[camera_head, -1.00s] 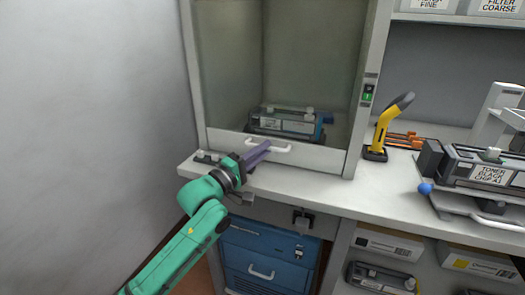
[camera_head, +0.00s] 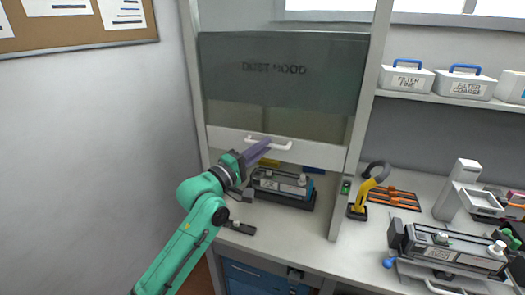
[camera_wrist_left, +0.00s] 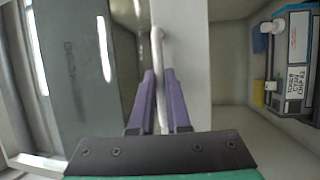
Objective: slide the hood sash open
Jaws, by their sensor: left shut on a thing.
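The hood sash (camera_head: 222,138) is a pale panel with a white bar handle (camera_head: 285,145), raised partway, with an open gap beneath it. My left gripper (camera_head: 268,143) is shut on the left part of the handle. In the left wrist view, the purple fingers of the left gripper (camera_wrist_left: 160,85) close on both sides of the handle (camera_wrist_left: 156,45). The dark panel marked "DUST HOOD" (camera_head: 285,75) is above the sash. My right gripper is in no view.
A toner cartridge (camera_head: 280,183) sits inside the hood, below the sash; it also shows in the left wrist view (camera_wrist_left: 298,60). A yellow tool (camera_head: 362,195) stands right of the hood. Another cartridge (camera_head: 455,250) rests on a stand at right. Filter boxes (camera_head: 407,79) line the shelf.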

